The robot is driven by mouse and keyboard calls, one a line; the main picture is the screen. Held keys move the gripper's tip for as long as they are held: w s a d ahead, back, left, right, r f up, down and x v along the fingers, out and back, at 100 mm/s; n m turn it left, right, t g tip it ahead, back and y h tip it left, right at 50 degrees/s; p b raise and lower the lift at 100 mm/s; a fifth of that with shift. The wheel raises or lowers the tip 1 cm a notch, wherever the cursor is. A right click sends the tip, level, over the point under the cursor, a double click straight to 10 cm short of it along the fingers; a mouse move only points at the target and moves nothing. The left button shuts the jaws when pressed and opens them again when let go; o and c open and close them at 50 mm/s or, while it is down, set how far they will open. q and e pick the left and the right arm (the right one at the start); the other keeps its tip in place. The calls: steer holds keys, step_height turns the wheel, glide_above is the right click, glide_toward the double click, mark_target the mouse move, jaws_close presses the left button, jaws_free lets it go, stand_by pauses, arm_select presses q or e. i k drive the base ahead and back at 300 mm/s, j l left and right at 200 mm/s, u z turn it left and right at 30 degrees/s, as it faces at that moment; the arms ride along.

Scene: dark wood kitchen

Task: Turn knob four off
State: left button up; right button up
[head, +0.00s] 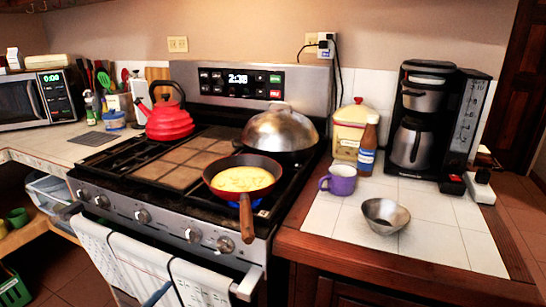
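The stove's front panel holds a row of several silver knobs. Counted from the left, knob four (192,235) is on the right part of the panel, with another knob (224,245) to its right. The knobs' markings are too small to read. A red frying pan (241,180) with yellow food sits on the front right burner, its wooden handle pointing forward over the panel edge. A blue flame (262,203) shows under the pan, so that burner is lit. Neither of my grippers is in view.
A red kettle (168,120) and a pan under a domed metal lid (280,129) are on the rear burners. Towels (200,284) hang from the oven handle (246,285) below the knobs. A purple mug (340,180) and metal bowl (385,215) stand on the right counter.

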mark_target(224, 245)
steer(key=k+j, duration=0.25)
steer(key=k, duration=0.15)
steer(key=k+j, duration=0.2)
steer(key=k, duration=0.25)
